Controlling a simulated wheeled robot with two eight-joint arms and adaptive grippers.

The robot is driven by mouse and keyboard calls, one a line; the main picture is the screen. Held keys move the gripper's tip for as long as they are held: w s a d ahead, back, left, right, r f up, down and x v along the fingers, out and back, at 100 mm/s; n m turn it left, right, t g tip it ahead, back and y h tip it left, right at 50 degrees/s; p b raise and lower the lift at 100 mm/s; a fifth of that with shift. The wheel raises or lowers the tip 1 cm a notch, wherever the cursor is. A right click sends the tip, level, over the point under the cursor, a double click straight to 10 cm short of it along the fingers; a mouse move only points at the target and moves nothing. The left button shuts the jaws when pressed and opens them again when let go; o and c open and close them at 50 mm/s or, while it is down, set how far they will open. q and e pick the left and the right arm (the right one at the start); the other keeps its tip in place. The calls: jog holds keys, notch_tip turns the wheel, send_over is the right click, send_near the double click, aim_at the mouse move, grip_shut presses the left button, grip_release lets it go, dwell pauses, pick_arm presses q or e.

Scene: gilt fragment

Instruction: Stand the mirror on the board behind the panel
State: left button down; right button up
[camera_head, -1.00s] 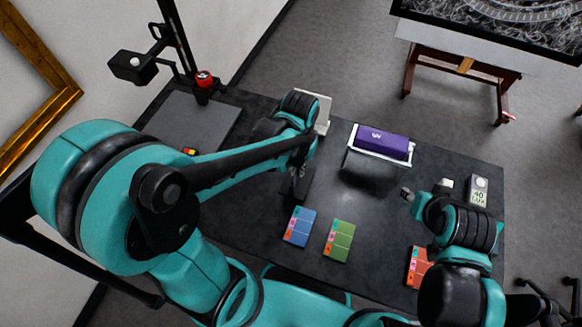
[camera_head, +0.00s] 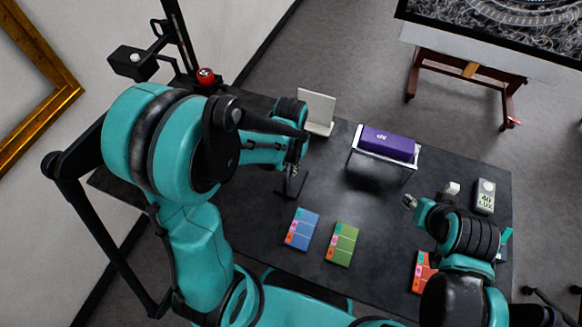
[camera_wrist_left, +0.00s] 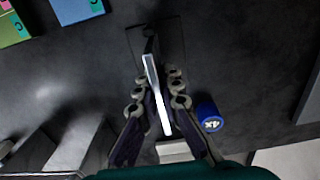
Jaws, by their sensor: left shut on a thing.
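My left gripper (camera_head: 293,168) is shut on the mirror, a thin upright plate on a dark flat foot (camera_head: 289,186). In the left wrist view the mirror's bright edge (camera_wrist_left: 154,82) runs between the two fingers (camera_wrist_left: 160,95), with its foot at the top. I cannot tell whether the foot touches the table. The white panel (camera_head: 317,107) stands on a light base beyond the gripper. The grey board is hidden behind my left arm in the head view; what looks like its edge (camera_wrist_left: 312,98) shows at the right of the left wrist view. My right gripper (camera_head: 410,202) is near the table's right side, its fingers small and unclear.
A purple UV lamp (camera_head: 388,143) stands on a frame right of the panel. A blue 4X loupe (camera_wrist_left: 208,115) is close beside the left fingers. Blue (camera_head: 302,229) and green (camera_head: 342,243) cards lie in front. A lux meter (camera_head: 484,196) is at right, a camera stand (camera_head: 180,45) at back left.

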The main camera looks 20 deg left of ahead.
pick_arm(q)
jog(key=shift+f, duration=0.2)
jog(key=c, duration=1.7)
grip_release()
jog(key=shift+r, duration=0.1)
